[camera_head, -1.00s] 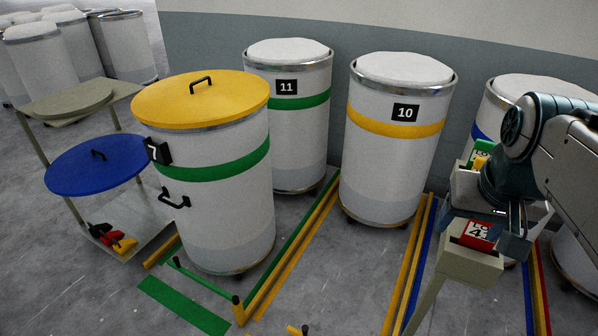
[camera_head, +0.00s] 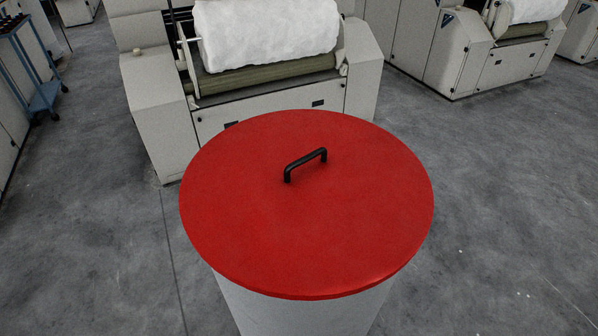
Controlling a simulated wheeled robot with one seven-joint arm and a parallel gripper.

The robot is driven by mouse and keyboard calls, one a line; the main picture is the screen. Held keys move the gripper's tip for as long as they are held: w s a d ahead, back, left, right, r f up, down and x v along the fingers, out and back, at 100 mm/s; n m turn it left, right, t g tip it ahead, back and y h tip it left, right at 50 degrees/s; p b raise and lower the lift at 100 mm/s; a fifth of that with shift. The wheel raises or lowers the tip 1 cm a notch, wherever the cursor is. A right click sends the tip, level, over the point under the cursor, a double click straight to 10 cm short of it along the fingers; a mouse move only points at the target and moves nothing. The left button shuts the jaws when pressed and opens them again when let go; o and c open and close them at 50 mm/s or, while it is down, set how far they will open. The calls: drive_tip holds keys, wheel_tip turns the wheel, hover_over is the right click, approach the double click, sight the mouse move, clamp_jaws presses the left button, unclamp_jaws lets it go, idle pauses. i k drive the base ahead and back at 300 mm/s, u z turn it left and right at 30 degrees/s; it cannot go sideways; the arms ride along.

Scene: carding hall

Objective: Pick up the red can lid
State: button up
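The red can lid (camera_head: 300,235) lies flat on top of a white can (camera_head: 305,314), close in front of me in the middle of the head view. It is round, with a black arched handle (camera_head: 305,164) standing up from its centre. The lid covers the can's top, and only part of the can's side shows below it. My gripper is not in view.
A carding machine (camera_head: 155,110) with a white fibre roll (camera_head: 265,32) stands right behind the can. More machines (camera_head: 440,50) stand at the back right. A blue trolley (camera_head: 45,92) is at the far left. Grey floor (camera_head: 510,200) is open on both sides.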

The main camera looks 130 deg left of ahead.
sight(293, 204)
drive_tip(key=u, duration=4.35)
